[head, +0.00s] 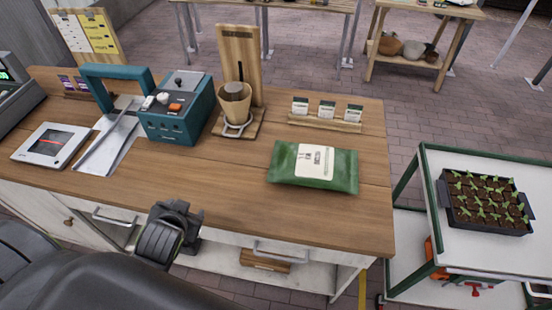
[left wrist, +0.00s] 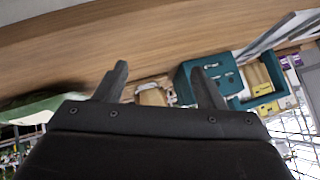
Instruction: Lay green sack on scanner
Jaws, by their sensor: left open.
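The green sack (head: 313,168), with a white label, lies flat on the right part of the wooden counter. Its green edge also shows at the left of the left wrist view (left wrist: 40,105). The scanner (head: 51,145), a flat white-framed device with a dark face and a red line, lies at the counter's left end. My left gripper (head: 188,212) is at the counter's front edge, left of the sack and apart from it. In the left wrist view its two fingers (left wrist: 160,85) are spread with nothing between them. My right gripper is not seen.
A teal machine (head: 178,108) and a wooden stand with a cup (head: 236,92) stand at the counter's back. Seed packets (head: 327,110) sit in a rack behind the sack. A cart (head: 460,245) with a seedling tray (head: 486,203) is at right. The counter's front middle is clear.

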